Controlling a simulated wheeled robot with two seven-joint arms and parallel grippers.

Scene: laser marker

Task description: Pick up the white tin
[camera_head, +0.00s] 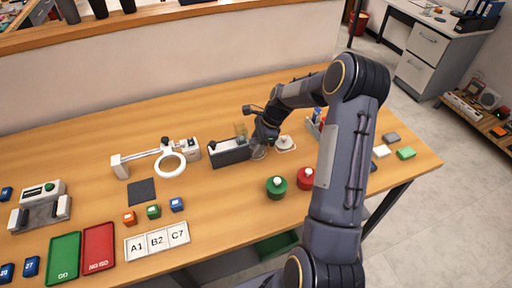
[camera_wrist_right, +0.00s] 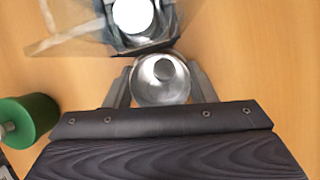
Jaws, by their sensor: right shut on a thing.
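My right gripper (camera_wrist_right: 160,85) is shut on a round, silver-looking tin (camera_wrist_right: 160,92) with a grey knob on top, one finger on each side of it. In the head view the gripper (camera_head: 259,149) is low over the table, just right of a dark boxy device, and the tin is mostly hidden. I cannot tell whether the tin touches the table. A white knobbed piece (camera_head: 286,144) sits just right of the gripper; I cannot tell if it is a tin. My left gripper is not in view.
A green tin (camera_head: 277,188) and a red tin (camera_head: 305,179) stand nearer me. The dark device (camera_head: 229,152), with a clear-walled part, is close to the gripper. A ring magnifier (camera_head: 170,163) stands left. Green and red trays (camera_head: 99,247) lie at front left.

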